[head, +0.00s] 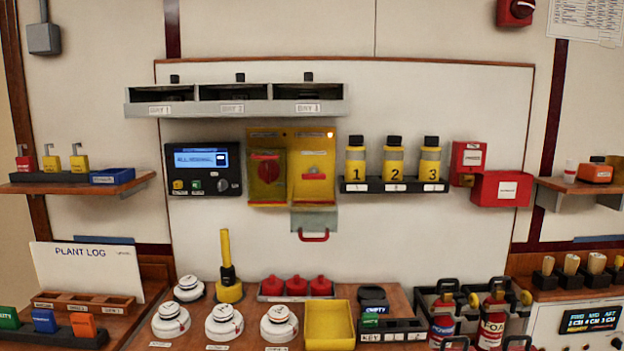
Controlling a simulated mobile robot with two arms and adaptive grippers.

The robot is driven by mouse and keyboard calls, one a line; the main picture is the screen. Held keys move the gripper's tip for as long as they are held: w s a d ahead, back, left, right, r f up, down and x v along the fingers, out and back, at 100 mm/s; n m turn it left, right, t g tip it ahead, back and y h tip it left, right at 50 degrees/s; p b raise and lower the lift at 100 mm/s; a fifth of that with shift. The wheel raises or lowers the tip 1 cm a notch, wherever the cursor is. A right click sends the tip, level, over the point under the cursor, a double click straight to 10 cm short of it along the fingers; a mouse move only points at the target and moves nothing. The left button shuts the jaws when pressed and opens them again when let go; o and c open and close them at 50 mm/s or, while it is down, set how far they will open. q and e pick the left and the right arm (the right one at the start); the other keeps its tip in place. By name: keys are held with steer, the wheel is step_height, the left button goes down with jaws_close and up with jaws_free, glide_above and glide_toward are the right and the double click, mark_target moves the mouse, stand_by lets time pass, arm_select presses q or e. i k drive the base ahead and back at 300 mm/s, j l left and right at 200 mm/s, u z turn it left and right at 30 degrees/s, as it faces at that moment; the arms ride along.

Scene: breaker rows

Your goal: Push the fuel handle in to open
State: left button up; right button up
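A yellow panel (291,152) is mounted on the white wall board in the middle of the head view, in two halves. The left half has a red knob (265,168) behind what looks like a tinted cover. The right half has a small red part (313,170), and a small light glows at its top. A grey flap (314,219) hangs below the right half, with a red bar handle (313,237) at its lower edge. The labels are too small to read, so I cannot tell which part is the fuel handle. Neither gripper is in view.
A display unit (203,170) is left of the panel. Numbered yellow bottles (394,158) stand on a rack to its right. A bay shelf (236,104) is above. Below, the bench holds white detectors (223,322), a yellow tray (331,343) and extinguishers (493,318). The space before the panel is clear.

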mark_target(313, 176)
steer(key=i+j, duration=0.1)
steer(key=j, duration=0.5)
steer(key=i+j, duration=0.1)
steer(key=j, duration=0.55)
steer(key=z, duration=0.05)
